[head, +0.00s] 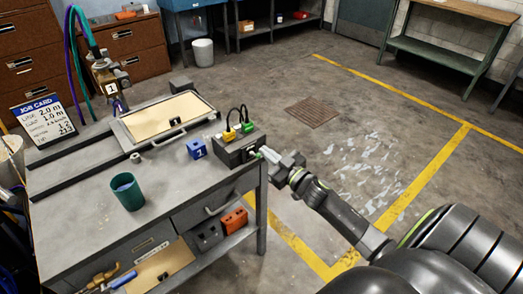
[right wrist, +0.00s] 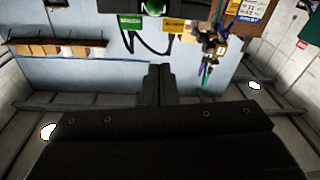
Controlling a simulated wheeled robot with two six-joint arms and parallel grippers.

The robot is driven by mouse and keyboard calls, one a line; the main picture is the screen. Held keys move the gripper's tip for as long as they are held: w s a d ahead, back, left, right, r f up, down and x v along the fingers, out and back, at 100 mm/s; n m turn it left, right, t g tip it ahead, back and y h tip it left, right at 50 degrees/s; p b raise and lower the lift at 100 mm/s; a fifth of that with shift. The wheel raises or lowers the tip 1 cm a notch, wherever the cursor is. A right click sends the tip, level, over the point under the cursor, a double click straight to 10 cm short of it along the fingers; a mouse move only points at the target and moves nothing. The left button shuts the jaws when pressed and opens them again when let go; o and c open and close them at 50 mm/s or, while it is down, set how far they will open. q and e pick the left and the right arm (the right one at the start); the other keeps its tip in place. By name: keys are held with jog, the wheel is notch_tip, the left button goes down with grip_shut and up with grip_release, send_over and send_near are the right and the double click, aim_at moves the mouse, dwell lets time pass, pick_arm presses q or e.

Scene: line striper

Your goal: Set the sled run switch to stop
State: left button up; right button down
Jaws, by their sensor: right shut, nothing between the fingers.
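A dark control box (head: 232,153) sits at the right end of the grey workbench, with a yellow tag (head: 229,135) and a green tag (head: 248,127) on black cables. A small green spot (head: 258,155) shows on its right side. I cannot make out the run switch or its setting. My right gripper (head: 268,153) is shut and empty, its tip close to that side; I cannot tell whether it touches. In the right wrist view, my gripper (right wrist: 160,85) points towards the box, where a round green part (right wrist: 154,7) shows. My left gripper is not in view.
The bench holds a framed tan panel (head: 168,116) by dark rails, a blue block (head: 196,148) marked 2, a green cup (head: 127,190) and a job card (head: 44,117). A nozzle unit (head: 108,80) marked 1 stands behind. The floor right of the bench is open.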

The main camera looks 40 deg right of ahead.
jog(key=p, duration=0.1)
send_over(255, 155)
jog(key=s, duration=0.2)
jog(key=f+b, duration=0.1)
jog(key=s+f+b, duration=0.1)
jog(key=f, duration=0.1)
jog(key=shift+d+f, duration=0.2)
jog(key=shift+f, duration=0.05)
jog(key=shift+b, duration=0.35)
